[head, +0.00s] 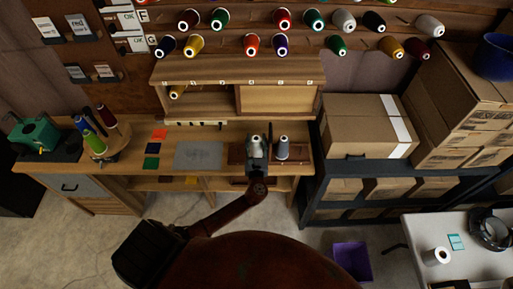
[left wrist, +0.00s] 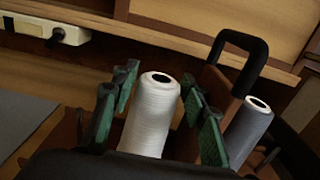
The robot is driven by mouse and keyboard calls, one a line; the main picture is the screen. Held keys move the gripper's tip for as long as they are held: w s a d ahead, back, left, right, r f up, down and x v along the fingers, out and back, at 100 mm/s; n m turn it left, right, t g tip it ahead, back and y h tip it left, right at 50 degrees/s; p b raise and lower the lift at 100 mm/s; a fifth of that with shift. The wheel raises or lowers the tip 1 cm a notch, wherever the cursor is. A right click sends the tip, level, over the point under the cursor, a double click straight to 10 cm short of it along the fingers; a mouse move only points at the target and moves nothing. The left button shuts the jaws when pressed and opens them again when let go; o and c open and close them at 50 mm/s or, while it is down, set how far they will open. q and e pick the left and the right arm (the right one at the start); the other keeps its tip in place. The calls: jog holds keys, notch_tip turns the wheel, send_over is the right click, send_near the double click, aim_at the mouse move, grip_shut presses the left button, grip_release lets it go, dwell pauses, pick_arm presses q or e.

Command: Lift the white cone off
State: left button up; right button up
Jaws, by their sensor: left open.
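The white cone (left wrist: 150,118) stands upright between the green-padded fingers of my left gripper (left wrist: 160,112) in the left wrist view. The fingers are open, with one set on each side of the cone; a gap shows on the right, and I cannot tell whether the left pads touch it. In the head view my left gripper (head: 257,153) is over the workbench and hides most of the cone. A grey cone (left wrist: 249,130) stands just right of the gripper; it also shows in the head view (head: 283,149). My right gripper is not in view.
A brown holder with a black handle (left wrist: 241,50) is close behind the cones. A grey mat (head: 199,155) lies left on the workbench (head: 130,170). A wooden cabinet (head: 277,99) stands behind. Cardboard boxes (head: 362,125) are at right. Another white spool (head: 437,256) is on the right table.

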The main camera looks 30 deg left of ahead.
pick_arm(q)
jog(key=shift+w+a, duration=0.1)
grip_shut()
dwell(0.5)
